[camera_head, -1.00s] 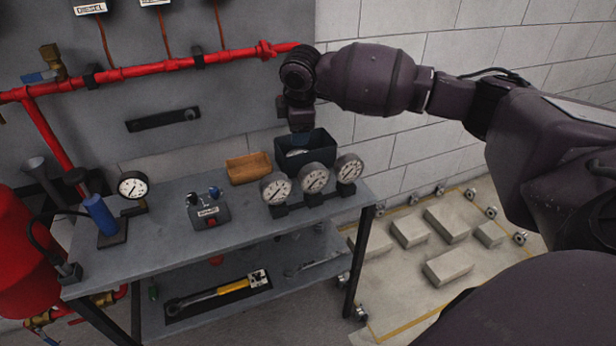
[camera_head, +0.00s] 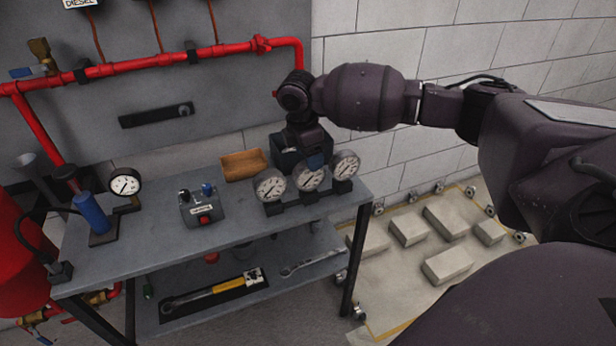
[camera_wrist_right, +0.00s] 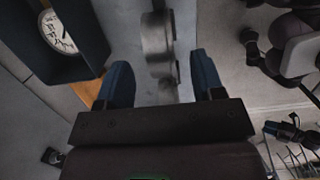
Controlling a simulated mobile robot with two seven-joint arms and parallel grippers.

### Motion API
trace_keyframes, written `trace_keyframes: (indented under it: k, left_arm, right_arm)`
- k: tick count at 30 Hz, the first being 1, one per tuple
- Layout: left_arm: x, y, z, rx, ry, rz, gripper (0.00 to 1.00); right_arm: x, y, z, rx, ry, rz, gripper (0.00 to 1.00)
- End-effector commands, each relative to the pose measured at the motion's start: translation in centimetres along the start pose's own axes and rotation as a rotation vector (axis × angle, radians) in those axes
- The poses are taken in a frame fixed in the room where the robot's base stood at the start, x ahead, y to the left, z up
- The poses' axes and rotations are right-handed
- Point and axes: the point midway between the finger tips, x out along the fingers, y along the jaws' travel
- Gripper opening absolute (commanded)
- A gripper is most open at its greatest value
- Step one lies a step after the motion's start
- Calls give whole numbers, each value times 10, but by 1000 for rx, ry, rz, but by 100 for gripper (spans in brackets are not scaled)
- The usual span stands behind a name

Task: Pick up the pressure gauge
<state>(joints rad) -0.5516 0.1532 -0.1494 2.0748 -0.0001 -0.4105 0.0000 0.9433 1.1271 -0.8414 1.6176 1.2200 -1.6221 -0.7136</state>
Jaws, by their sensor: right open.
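Three round white-faced pressure gauges stand upright in a row on dark holders at the right end of the bench: a left one (camera_head: 270,186), a middle one (camera_head: 309,177) and a right one (camera_head: 345,164). My right gripper (camera_head: 314,160) is just above and behind the middle gauge, fingers pointing down. In the right wrist view its two blue fingers (camera_wrist_right: 163,82) are apart, with a grey gauge body (camera_wrist_right: 157,45) seen edge-on in the gap; I cannot tell whether they touch it. Another gauge (camera_wrist_right: 58,32) lies face up in a dark bin (camera_wrist_right: 88,62). My left gripper is not in view.
The dark bin (camera_head: 284,160) sits behind the row, partly hidden by my gripper. A wooden tray (camera_head: 243,165) and a control box (camera_head: 203,207) are to the left. A red pipe (camera_head: 150,65) crosses the wall panel.

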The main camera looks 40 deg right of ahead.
Motion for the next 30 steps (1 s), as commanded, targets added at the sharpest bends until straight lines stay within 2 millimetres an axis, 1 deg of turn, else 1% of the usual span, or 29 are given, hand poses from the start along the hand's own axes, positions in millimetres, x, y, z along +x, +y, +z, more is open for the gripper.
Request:
trace_keyframes:
  k: [5, 7, 11, 14, 19, 20, 30]
  left_arm:
    - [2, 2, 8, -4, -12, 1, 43]
    - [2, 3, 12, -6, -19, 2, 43]
    - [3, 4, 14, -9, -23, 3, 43]
    - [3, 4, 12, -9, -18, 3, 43]
    - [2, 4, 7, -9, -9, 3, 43]
    - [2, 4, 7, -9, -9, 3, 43]
    - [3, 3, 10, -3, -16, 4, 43]
  right_arm:
    - [19, 0, -3, 0, -1, -4, 62]
    - [30, -1, -4, -1, -1, -5, 62]
    - [47, -1, -4, 0, -2, -4, 62]
    - [50, 0, -4, 0, -1, -1, 62]
    - [49, 0, -4, 0, 0, 1, 62]
    - [49, 0, -4, 0, 0, 1, 60]
    - [49, 0, -4, 0, 0, 1, 8]
